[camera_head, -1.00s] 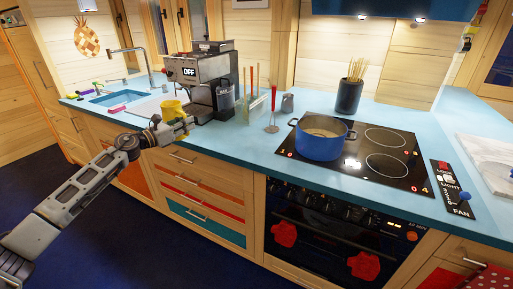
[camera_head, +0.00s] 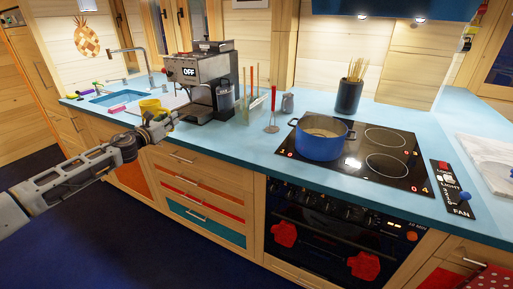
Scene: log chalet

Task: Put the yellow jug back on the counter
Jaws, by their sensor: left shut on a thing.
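The yellow jug (camera_head: 151,105) is at the left part of the blue counter (camera_head: 254,140), near its front edge and in front of the sink. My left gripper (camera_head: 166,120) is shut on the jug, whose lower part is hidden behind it. The jug looks about upright. I cannot tell whether its base touches the counter. My right gripper is not in view.
A coffee machine (camera_head: 201,82) stands right of the jug. The sink (camera_head: 116,97) and its tap (camera_head: 139,62) lie behind left. A red-handled utensil (camera_head: 273,108), a blue pot (camera_head: 321,138) and a hob (camera_head: 375,155) are further right. Drawers (camera_head: 204,190) are below.

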